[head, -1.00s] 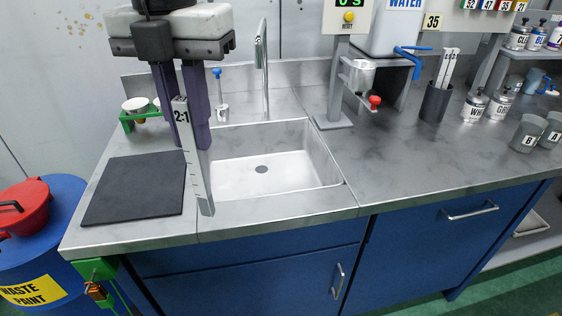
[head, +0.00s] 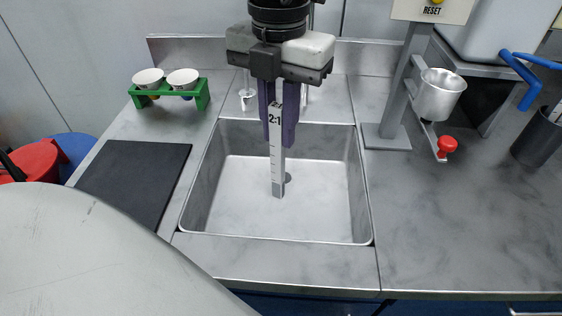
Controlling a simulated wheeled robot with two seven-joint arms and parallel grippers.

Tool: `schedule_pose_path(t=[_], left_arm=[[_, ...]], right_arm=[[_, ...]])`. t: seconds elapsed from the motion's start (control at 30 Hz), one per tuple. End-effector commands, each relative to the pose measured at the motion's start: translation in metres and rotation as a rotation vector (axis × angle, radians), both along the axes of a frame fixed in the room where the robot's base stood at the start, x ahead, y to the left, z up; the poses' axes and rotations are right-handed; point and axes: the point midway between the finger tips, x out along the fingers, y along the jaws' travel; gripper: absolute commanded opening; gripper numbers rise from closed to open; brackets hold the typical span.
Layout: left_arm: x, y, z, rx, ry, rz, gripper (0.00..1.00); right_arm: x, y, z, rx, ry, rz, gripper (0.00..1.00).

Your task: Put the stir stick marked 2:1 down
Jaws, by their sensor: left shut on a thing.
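The stir stick marked 2:1 (head: 277,160) is a pale flat strip with tick marks, held upright with its lower end over the steel sink (head: 325,215). I cannot tell how far its tip is above the sink floor. My left gripper (head: 279,135) points down over the back part of the sink. Its purple fingers are shut on the upper part of the stick. My right gripper does not show.
A dark mat (head: 138,180) lies left of the sink. A green rack (head: 170,95) with two white cups stands behind it. A metal cup on a stand (head: 438,95) with a red knob (head: 447,144) is at right. The counter front right is clear.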

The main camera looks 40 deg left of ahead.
Motion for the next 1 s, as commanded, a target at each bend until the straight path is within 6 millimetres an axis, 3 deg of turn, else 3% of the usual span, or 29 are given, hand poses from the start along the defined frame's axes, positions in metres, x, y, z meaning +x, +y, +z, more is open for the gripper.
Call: schedule_pose_path(t=[0.1, 0.27, 0.53, 1.0], left_arm=[[-0.001, 0.000, -0.023, 0.000, 0.003, -0.001, 0.00], [0.000, 0.000, -0.035, 0.000, 0.000, 0.001, 0.00], [-0.001, 0.000, -0.073, 0.001, 0.002, -0.001, 0.00], [0.000, 0.000, -0.084, 0.000, -0.002, 0.000, 0.00]], right_arm=[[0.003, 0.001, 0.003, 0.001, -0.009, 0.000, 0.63], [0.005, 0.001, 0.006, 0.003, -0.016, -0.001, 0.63], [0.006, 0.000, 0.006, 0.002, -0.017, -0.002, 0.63], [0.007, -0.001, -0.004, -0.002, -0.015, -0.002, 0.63]])
